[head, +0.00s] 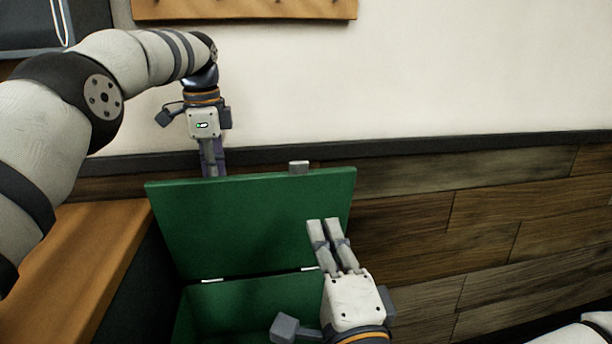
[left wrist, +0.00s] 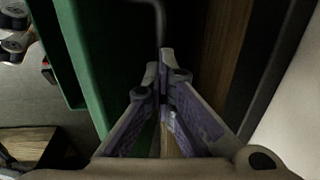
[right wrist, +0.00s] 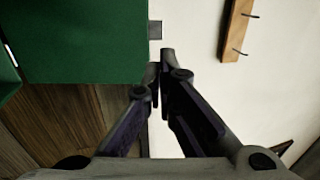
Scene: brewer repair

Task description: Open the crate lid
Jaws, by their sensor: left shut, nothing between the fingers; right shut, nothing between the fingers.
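The green crate lid (head: 255,225) stands raised and nearly upright behind the crate, joined along its lower edge by small pale hinges. A small grey latch piece (head: 299,167) sits on its top edge. The crate (head: 245,305) shows its green interior below. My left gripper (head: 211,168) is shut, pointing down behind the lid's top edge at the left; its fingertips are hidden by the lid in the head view. My right gripper (head: 324,222) is shut and empty in front of the lid's right part. The lid also shows in the right wrist view (right wrist: 85,40); contact cannot be told.
A wooden surface (head: 95,245) lies left of the crate. The wall behind has dark wood panelling (head: 480,215) with a pale upper part. A wooden hook rail (head: 245,8) hangs above. Open space lies right of the crate.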

